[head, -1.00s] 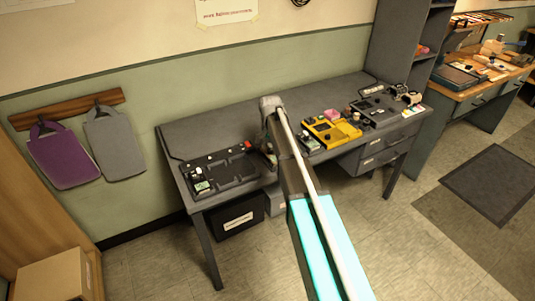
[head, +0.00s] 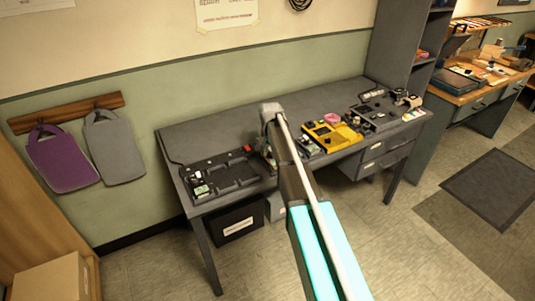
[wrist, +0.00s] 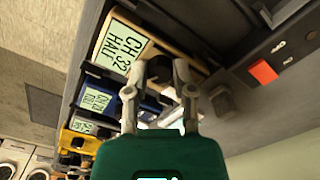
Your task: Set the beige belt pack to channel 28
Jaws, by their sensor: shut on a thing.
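The beige belt pack (wrist: 145,51) stands in the upper middle of the wrist view, its pale green display (wrist: 122,45) reading "CH 32" above a second line that looks like "HALL". My gripper (wrist: 170,72) is at the display's right side, shut on a small part of this pack, likely its knob, mostly hidden between the fingertips. In the head view my gripper (head: 270,108) is over the bench and the arm hides the beige pack.
On the grey bench (head: 225,126) are a black charger tray (head: 232,178) and a yellow device (head: 330,133).

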